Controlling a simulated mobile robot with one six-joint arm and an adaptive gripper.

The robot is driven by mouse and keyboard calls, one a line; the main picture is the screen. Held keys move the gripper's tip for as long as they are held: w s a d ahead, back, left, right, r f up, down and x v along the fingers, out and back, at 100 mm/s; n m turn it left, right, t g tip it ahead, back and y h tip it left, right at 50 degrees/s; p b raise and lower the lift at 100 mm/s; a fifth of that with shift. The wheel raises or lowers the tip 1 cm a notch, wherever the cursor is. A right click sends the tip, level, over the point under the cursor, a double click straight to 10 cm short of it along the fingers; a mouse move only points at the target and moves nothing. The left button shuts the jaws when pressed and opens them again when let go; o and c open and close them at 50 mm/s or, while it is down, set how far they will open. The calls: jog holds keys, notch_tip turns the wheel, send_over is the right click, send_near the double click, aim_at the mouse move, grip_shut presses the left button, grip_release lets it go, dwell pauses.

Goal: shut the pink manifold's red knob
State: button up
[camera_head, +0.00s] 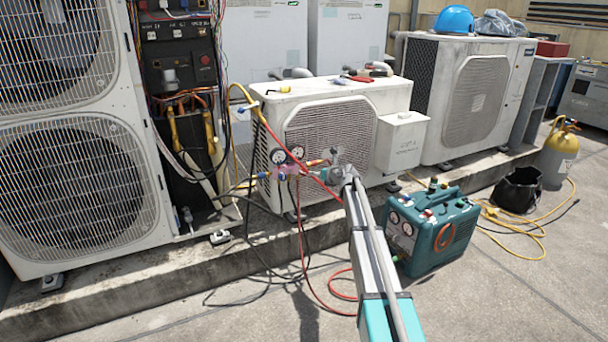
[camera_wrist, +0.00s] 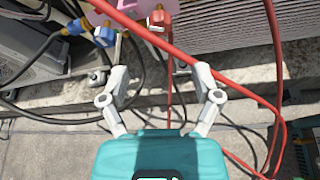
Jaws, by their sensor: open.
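The pink manifold (camera_head: 287,172) hangs in front of the middle condenser, with two round gauges on top. Its red knob (camera_head: 315,162) is on its right side, close beside my gripper (camera_head: 335,163). In the wrist view, part of the pink body (camera_wrist: 133,7) shows at the top edge. A red fitting with brass (camera_wrist: 159,18), which looks like the red knob, lies just beyond my open, empty fingers (camera_wrist: 152,68). A blue knob or fitting (camera_wrist: 103,36) is to its left. I cannot tell whether anything touches the fingers.
A red hose (camera_wrist: 205,60) crosses diagonally by my right finger. The middle condenser (camera_head: 330,95) stands behind, with tools on top. A teal recovery machine (camera_head: 433,230) sits right of my arm. Dark and red hoses lie on the concrete; a yellow-topped cylinder (camera_head: 560,155) stands at right.

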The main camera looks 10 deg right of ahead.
aim_at(305, 172)
jog(key=b+x, duration=0.4)
jog(key=x, duration=0.8)
jog(key=shift+d, duration=0.1)
grip_shut()
